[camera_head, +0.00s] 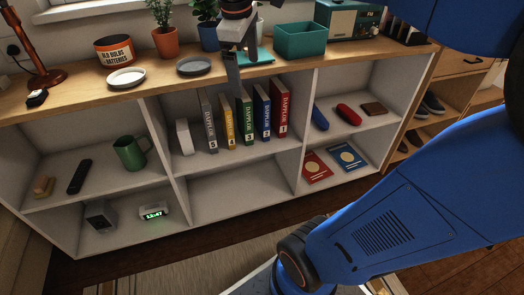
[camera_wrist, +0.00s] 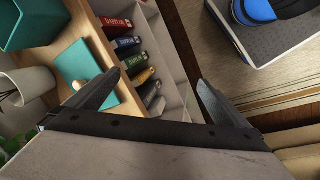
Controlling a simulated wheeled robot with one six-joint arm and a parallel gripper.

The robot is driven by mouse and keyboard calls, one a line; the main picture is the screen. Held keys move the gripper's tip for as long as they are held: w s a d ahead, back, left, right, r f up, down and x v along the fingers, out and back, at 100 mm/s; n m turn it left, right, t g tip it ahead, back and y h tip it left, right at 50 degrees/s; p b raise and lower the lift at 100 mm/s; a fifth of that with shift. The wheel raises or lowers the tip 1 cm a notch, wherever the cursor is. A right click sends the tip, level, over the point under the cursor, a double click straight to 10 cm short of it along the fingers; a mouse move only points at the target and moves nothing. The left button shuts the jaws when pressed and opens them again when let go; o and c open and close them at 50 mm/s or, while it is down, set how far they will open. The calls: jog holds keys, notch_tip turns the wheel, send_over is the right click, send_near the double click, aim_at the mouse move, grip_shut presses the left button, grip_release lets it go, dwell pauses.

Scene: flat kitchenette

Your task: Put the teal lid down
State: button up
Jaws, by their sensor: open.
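The teal lid (camera_head: 262,58) lies flat on the wooden top of the shelf unit, close to its front edge, left of the open teal box (camera_head: 300,42). In the wrist view the lid (camera_wrist: 88,60) shows at left with a pale knob (camera_wrist: 80,85) on it, partly behind the left finger. My gripper (camera_head: 241,68) is at the front edge of the top, beside the lid, and hides part of it. In the wrist view my gripper (camera_wrist: 160,77) has its fingers wide apart with nothing held between them.
Several numbered binders (camera_head: 245,115) stand in the compartment below. A grey dish (camera_head: 194,66), a white dish (camera_head: 126,77), plant pots (camera_head: 166,42) and a radio (camera_head: 345,20) stand on the top.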

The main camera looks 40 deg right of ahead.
jog(key=s+a+f+m+t+y, duration=0.1)
jog(key=s+a+f+m, duration=0.1)
jog(key=s+f+m, duration=0.2)
jog(key=s+a+f+m+t+y, duration=0.1)
jog(key=s+a+f+m+t, duration=0.1)
jog(key=s+f, duration=0.8)
jog(key=shift+s+a+f+m, duration=0.4)
jog(key=shift+a+f+m, duration=0.2)
jog(key=shift+f+m, duration=0.3)
